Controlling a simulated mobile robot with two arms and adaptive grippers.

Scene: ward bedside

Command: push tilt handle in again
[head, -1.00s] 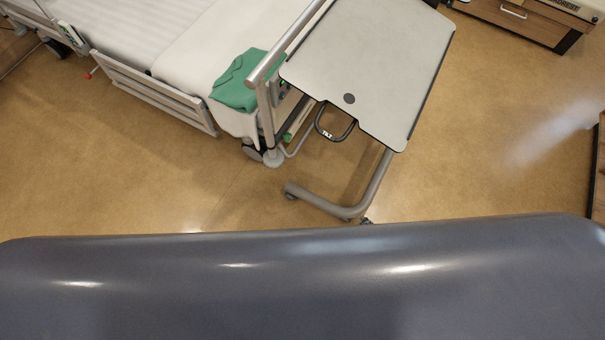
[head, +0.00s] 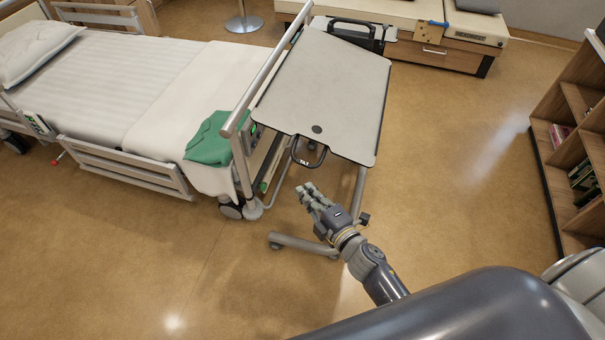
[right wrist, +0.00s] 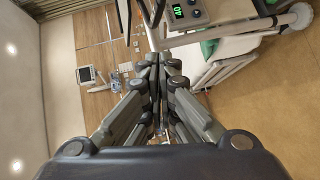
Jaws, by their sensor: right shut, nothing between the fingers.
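The tilt handle (head: 309,155) is a black loop labelled TILT. It hangs out from under the near edge of the grey overbed table (head: 325,85). My right gripper (head: 307,188) is shut and empty, a little below the handle in the head view, with its fingers pointing toward the table; a gap shows between them in the picture. In the right wrist view its closed fingers (right wrist: 157,62) point at a dark loop at the top edge, which is probably the handle. My left gripper is not in view.
The bed (head: 120,85) with its end rail (head: 262,85) and a green cloth (head: 209,140) is left of the table. The table's wheeled base (head: 300,243) lies below my right gripper. A bookshelf (head: 575,130) stands at the right. Open floor lies between.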

